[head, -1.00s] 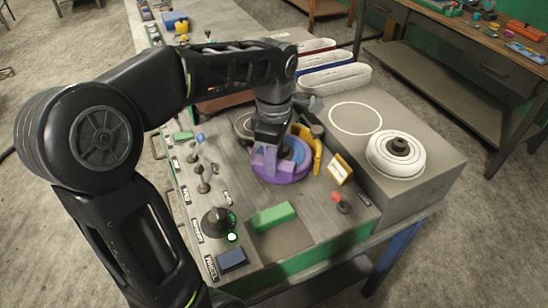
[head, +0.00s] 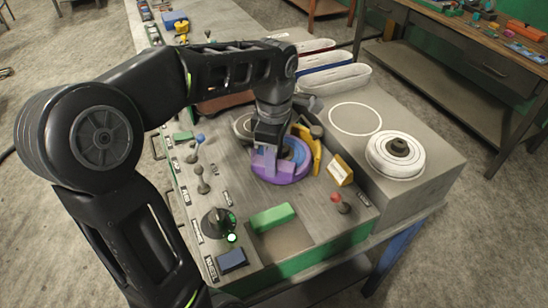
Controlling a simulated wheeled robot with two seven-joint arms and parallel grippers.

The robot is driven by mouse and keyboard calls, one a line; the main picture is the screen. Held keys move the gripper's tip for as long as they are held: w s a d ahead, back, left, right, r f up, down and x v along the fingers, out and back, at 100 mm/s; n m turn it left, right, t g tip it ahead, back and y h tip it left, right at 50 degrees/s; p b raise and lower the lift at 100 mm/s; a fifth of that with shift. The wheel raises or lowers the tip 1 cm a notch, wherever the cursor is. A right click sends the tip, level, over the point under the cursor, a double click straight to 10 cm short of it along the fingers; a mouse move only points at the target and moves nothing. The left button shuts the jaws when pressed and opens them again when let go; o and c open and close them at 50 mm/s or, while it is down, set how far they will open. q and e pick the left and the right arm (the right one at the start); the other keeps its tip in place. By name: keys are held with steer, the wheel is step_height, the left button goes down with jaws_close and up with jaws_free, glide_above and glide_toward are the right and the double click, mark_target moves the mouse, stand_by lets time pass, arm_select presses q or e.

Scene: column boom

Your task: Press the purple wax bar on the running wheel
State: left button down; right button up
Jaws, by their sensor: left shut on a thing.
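My left gripper (head: 268,152) points down over the wheel and is shut on the light purple wax bar (head: 266,167). The wheel (head: 292,171) shows a purple rim and a blue inner part, with a yellow guard (head: 311,150) along its right side. The bar is at the wheel's left part and appears to touch it; the exact contact is hidden by the bar and gripper. The picture does not show whether the wheel turns. A green light (head: 232,237) glows beside a black dial (head: 217,221) on the panel. My right gripper is not in view.
A green bar (head: 272,217) lies near the panel's front, and a blue block (head: 231,260) sits at the front left corner. A white wheel (head: 396,154) rests on the right, beside an empty white circle (head: 355,118). Levers (head: 201,181) stand along the left, and a red-knobbed lever (head: 339,200) at right.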

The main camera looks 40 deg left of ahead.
arm_select(q)
step_height(320, 180, up, 3)
steer(key=shift+f+p, duration=0.1)
steer(key=shift+p, duration=0.8)
steer(key=shift+r, duration=2.55)
steer(key=shift+f, duration=0.1)
